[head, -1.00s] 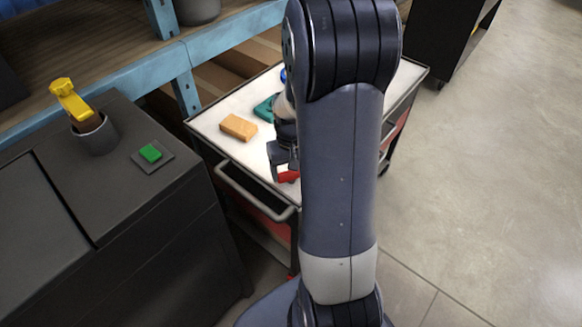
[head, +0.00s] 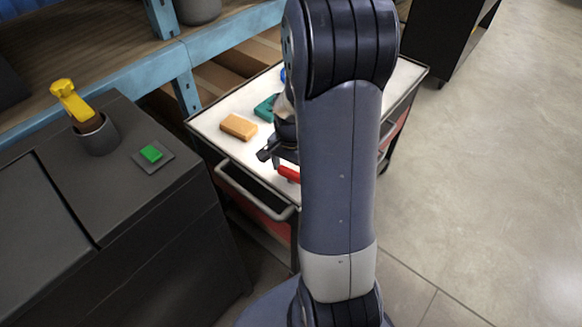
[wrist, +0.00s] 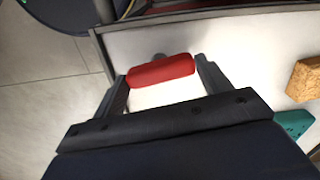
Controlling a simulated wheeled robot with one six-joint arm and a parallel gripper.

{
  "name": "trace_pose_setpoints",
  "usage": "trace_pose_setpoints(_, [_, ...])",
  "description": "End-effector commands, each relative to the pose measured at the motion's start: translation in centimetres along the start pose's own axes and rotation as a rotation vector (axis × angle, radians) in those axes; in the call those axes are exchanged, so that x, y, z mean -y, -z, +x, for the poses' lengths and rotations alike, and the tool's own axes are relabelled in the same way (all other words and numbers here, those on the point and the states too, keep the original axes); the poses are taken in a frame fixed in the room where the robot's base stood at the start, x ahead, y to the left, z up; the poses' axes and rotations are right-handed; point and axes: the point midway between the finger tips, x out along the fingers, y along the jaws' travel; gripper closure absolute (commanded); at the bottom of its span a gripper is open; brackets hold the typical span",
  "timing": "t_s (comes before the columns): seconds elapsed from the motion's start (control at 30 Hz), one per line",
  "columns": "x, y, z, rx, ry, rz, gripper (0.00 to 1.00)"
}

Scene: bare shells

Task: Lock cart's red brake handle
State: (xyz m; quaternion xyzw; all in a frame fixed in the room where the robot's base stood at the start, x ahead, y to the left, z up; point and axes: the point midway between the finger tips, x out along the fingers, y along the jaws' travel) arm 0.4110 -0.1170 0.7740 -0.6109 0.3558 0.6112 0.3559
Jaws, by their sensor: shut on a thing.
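The cart (head: 216,124) has a white top with a dark rim. Its red brake handle (head: 288,174) shows at the near edge of the top, partly hidden behind my arm. In the wrist view the red handle (wrist: 160,70) lies across between my two fingers, close to the cart's edge. My gripper (wrist: 157,75) is shut on the handle, with a finger at each end of it. In the head view my gripper (head: 268,154) is over the near part of the cart top, mostly hidden by my arm.
An orange-brown block (head: 239,127) and a teal item (head: 265,108) lie on the cart top. A dark cabinet at left carries a cup (head: 97,137) with a yellow-handled tool and a green button (head: 151,153). A blue shelf frame (head: 150,70) stands behind.

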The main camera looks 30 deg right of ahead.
Motion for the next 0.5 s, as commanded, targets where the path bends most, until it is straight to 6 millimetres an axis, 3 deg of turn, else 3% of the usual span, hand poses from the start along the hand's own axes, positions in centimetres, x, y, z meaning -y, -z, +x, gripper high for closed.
trace_pose_setpoints(0.5, [0.02, 0.05, -0.05, -0.002, 0.001, 0.178, 0.5])
